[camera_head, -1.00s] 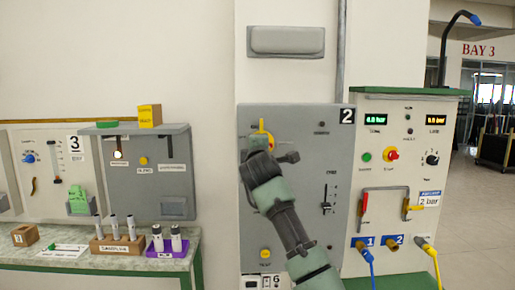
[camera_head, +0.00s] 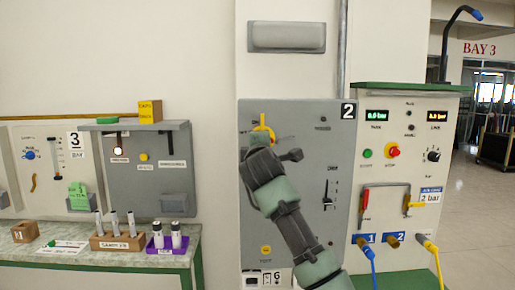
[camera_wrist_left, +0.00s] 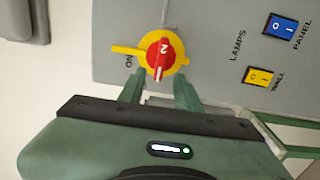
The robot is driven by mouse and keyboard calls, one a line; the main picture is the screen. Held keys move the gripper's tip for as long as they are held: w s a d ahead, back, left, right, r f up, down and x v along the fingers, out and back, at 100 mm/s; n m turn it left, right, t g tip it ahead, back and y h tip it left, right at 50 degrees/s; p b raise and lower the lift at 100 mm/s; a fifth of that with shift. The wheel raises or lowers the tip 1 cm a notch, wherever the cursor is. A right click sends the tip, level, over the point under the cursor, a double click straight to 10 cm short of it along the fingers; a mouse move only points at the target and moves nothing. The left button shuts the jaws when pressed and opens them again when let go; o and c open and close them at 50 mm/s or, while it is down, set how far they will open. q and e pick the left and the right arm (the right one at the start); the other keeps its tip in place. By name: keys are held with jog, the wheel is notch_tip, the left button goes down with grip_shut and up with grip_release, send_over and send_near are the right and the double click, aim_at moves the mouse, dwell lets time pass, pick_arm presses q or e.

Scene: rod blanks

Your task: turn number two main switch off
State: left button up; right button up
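The main switch is a red knob marked 2 on a yellow round plate (camera_wrist_left: 162,52), with a yellow tab beside the word ON. In the head view its yellow part (camera_head: 263,128) shows at the upper left of the grey panel (camera_head: 318,150) numbered 2, partly hidden by my gripper. My left gripper (camera_head: 262,146) is in front of the switch. In the left wrist view its fingers (camera_wrist_left: 161,78) are apart, one on either side of the knob's lower end, not closed on it. Whether they touch the plate I cannot tell. My right gripper is not in view.
Blue (camera_wrist_left: 281,26) and yellow (camera_wrist_left: 257,77) lamp rockers sit near the switch. A slider (camera_head: 327,198) is on the same panel. A test cabinet (camera_head: 405,225) with hoses stands right. A bench (camera_head: 110,258) with rod blocks is at left.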

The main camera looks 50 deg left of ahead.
pick_arm(q)
jog(key=shift+b+v, duration=0.55)
jog(key=shift+v, duration=1.75)
